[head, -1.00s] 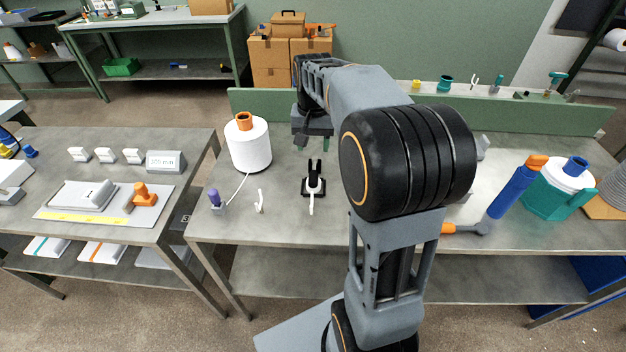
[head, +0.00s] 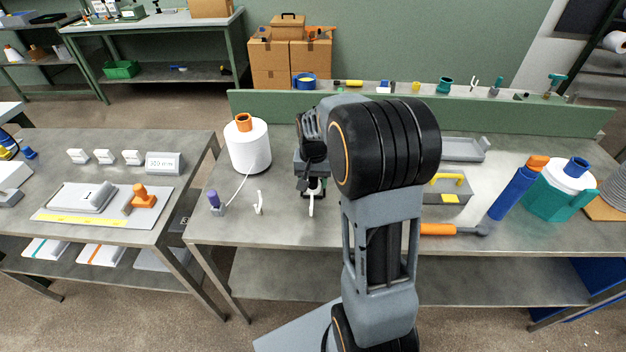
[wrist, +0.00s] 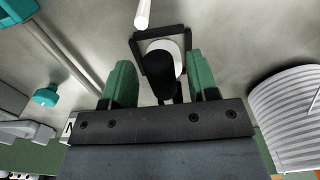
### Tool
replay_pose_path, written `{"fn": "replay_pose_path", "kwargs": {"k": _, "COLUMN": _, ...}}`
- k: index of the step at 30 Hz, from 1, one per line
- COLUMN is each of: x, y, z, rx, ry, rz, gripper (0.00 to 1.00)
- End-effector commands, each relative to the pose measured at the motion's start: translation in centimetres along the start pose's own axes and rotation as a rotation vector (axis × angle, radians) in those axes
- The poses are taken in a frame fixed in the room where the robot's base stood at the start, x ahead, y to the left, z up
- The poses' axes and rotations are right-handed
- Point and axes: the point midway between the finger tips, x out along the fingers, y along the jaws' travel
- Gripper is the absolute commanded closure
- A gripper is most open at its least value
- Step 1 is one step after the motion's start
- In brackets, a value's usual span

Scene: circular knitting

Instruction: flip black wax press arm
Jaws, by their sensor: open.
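The wax press is a small device on the middle table. In the wrist view its black arm (wrist: 157,72) lies between my fingers, with a white disc (wrist: 167,48) partly beneath it and a black square frame (wrist: 137,43) around them. A white rod (wrist: 142,14) sticks out from the far side; it also shows in the head view (head: 311,207). My gripper (wrist: 161,82) is open, its two green fingers on either side of the black arm. I cannot tell whether they touch it. In the head view my gripper hides most of the press.
A white yarn cone (head: 249,150) with an orange top stands left of the gripper. A purple-topped piece (head: 214,201) and a small white hook (head: 259,203) are nearby. A yellow-handled grey block (head: 447,187) and orange-handled tool (head: 440,230) lie to the right.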

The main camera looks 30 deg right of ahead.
Motion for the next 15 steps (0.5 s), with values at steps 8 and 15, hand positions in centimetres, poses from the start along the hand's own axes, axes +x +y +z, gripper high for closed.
{"fn": "replay_pose_path", "kwargs": {"k": 8, "x": 0.03, "y": 0.01, "z": 0.01, "rx": 0.000, "ry": 0.000, "rz": 0.000, "gripper": 0.50}}
{"fn": "replay_pose_path", "kwargs": {"k": 15, "x": 0.01, "y": 0.01, "z": 0.01, "rx": 0.000, "ry": 0.000, "rz": 0.000, "gripper": 0.73}}
